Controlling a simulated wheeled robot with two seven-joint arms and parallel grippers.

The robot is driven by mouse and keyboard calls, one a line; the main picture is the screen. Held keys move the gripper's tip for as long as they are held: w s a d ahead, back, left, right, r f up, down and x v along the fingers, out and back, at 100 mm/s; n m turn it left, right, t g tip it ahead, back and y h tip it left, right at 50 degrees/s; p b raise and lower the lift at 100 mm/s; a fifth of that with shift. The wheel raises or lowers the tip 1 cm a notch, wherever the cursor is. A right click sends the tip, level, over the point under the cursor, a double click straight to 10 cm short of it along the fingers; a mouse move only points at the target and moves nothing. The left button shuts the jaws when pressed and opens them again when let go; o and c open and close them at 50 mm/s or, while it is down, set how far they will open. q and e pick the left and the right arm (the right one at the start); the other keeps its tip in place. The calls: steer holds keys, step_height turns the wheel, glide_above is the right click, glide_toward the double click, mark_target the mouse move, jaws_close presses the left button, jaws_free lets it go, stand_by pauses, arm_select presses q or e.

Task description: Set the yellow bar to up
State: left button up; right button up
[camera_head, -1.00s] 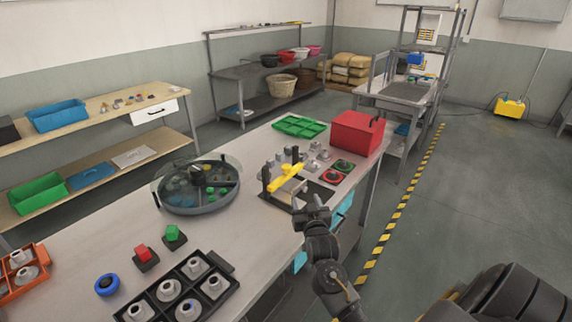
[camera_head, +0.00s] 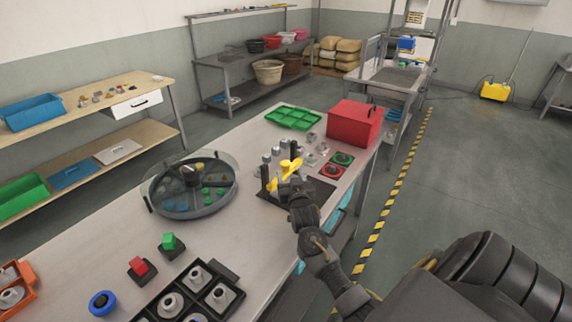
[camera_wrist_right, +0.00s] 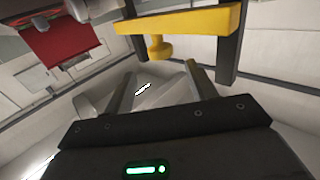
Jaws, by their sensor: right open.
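The yellow bar (camera_head: 291,168) sits between dark upright posts on a dark base plate (camera_head: 318,192) near the right edge of the bench. In the wrist view the yellow bar (camera_wrist_right: 190,24) crosses the top, with a yellow knob (camera_wrist_right: 159,47) below it. My right gripper (camera_head: 291,184) is close in front of the bar and hides part of it. In the wrist view my right gripper (camera_wrist_right: 160,78) is open, with nothing between its fingers; the knob is just beyond the fingertips, apparently apart from them. My left gripper is not in view.
A round tank (camera_head: 190,208) with a clear lid stands left of the bar. Red and green round buttons (camera_head: 331,171) and a red box (camera_head: 355,123) are behind it to the right. A green tray (camera_head: 293,117) lies farther back. The bench between tank and front blocks is clear.

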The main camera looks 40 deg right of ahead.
mark_target(287, 166)
steer(key=x, duration=0.4)
steer(key=shift+w+d+p, duration=0.1)
steer(key=shift+w+p, duration=0.3)
steer(key=shift+x, duration=0.75)
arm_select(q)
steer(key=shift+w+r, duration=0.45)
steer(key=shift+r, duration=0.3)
